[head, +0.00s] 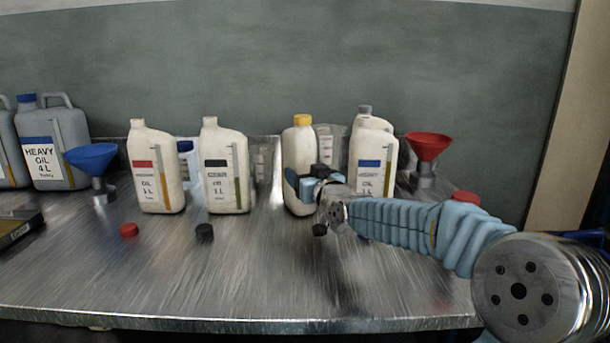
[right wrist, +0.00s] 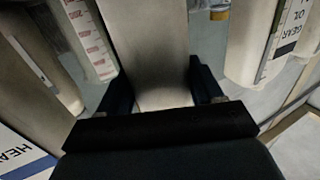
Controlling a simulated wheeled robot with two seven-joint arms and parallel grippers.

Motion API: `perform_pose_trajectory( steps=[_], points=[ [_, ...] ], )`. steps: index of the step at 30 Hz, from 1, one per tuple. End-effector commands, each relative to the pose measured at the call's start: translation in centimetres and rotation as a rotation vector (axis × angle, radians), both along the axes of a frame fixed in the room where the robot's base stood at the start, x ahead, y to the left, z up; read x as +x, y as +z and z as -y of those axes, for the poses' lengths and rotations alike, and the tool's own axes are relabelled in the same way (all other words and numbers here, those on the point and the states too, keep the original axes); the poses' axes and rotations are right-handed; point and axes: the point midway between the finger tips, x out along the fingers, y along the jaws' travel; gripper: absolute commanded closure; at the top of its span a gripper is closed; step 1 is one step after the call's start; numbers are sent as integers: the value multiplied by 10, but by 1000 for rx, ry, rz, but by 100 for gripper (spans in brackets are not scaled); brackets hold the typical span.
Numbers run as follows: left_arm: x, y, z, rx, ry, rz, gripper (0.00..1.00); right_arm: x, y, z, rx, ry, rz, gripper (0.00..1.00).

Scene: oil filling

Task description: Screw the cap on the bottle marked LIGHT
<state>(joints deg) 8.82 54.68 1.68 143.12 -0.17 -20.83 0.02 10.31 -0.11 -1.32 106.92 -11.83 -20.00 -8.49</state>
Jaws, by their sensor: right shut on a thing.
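A cream bottle with a yellow cap (head: 303,120) stands upright on the metal table, mid-picture in the head view. The cap sits on its neck. My right gripper (head: 312,185) is shut on the body of this bottle (head: 297,150) and hides its front, so its label cannot be read. In the right wrist view the pale bottle body (right wrist: 150,45) lies between the two dark fingers (right wrist: 162,85). I cannot read the word LIGHT on any bottle. My left gripper is not in view.
Uncapped-looking cream bottles with red (head: 157,170), dark (head: 225,170) and blue (head: 372,160) labels stand nearby. A red cap (head: 129,230) and black cap (head: 204,233) lie in front. Blue (head: 91,160) and red (head: 428,148) funnels flank them. A grey HEAVY OIL canister (head: 45,150) stands left.

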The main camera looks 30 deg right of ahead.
Motion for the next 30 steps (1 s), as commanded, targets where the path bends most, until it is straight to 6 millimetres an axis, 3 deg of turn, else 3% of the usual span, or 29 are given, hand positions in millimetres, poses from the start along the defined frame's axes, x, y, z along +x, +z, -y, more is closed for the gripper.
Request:
perform_pose_trajectory(
  steps=[7, 8, 12, 24, 30],
  points=[
    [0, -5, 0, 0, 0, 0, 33, 0, -1, 0, -1, 0, 5, 100],
    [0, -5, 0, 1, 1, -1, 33, 0, -3, 0, 0, 0, 0, 33],
    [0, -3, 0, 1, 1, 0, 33, 0, -2, 0, 0, 0, 0, 11],
    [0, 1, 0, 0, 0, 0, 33, -2, 2, 0, -1, 0, 0, 9],
    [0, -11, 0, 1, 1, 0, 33, -38, -1, -5, -1, -1, 2, 9]
  ],
)
